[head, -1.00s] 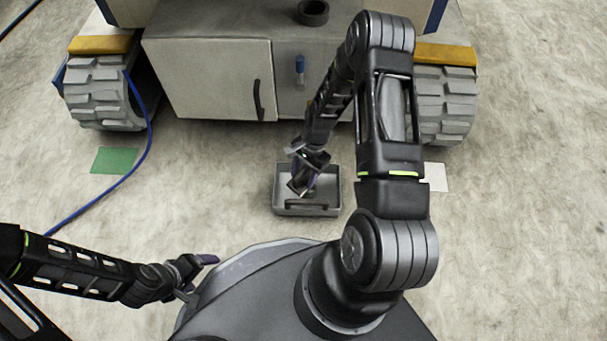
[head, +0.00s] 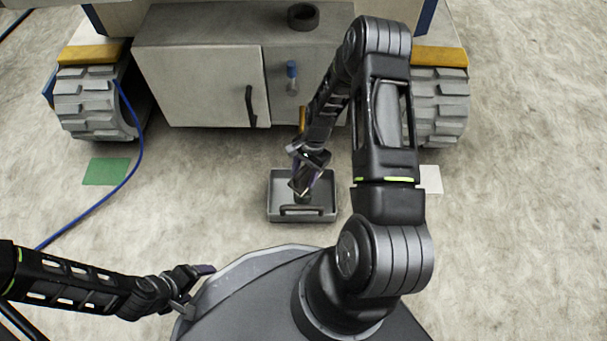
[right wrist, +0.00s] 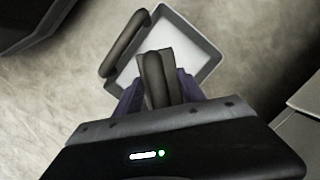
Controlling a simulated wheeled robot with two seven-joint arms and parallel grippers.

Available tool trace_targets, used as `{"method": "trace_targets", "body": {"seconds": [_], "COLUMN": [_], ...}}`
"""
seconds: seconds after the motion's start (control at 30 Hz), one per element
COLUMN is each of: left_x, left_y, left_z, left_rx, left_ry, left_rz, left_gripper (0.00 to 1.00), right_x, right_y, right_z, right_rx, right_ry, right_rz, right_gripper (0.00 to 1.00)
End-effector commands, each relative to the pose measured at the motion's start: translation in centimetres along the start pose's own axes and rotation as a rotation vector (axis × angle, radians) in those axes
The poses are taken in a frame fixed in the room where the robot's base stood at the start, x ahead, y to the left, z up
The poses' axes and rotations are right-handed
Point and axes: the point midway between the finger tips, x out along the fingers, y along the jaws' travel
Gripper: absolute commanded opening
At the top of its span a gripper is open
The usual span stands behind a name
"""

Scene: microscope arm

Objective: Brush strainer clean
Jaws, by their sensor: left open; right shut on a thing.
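My right gripper (head: 304,182) is over the grey tray (head: 272,212) on the floor, pointing down into it. It is shut on a dark grey piece with a rounded bar (right wrist: 154,78), seen between the fingers in the right wrist view. I cannot tell whether this piece is the brush or the strainer. The pale inside of the tray (right wrist: 196,40) lies beyond it, with a dark handle along one side. A small greenish patch shows below the fingers in the head view. My left gripper (head: 197,288) is open, low at the left, away from the tray.
A wheeled machine with a pale cabinet (head: 200,85) stands behind the tray. A blue cable (head: 138,150) crosses the floor near a green patch (head: 106,171).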

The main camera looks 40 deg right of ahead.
Motion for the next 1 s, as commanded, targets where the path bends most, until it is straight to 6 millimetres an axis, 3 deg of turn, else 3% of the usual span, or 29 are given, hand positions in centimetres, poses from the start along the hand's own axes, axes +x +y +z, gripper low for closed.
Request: {"method": "trace_targets", "body": {"seconds": [0.6,1.0], "left_x": [-0.9,-1.0], "left_y": [0.3,0.3], "left_z": [-0.1,-0.1], "left_rx": [0.0,0.0], "left_ry": [0.0,0.0], "left_rz": [0.0,0.0], "left_gripper": [0.81,0.81], "right_x": [0.6,0.6], "right_y": [0.0,0.0], "right_z": [2.7,2.9], "right_rx": [-0.001,0.0], "right_ry": [0.0,0.001], "right_rz": [0.0,0.0], "right_gripper": [0.09,0.09]}}
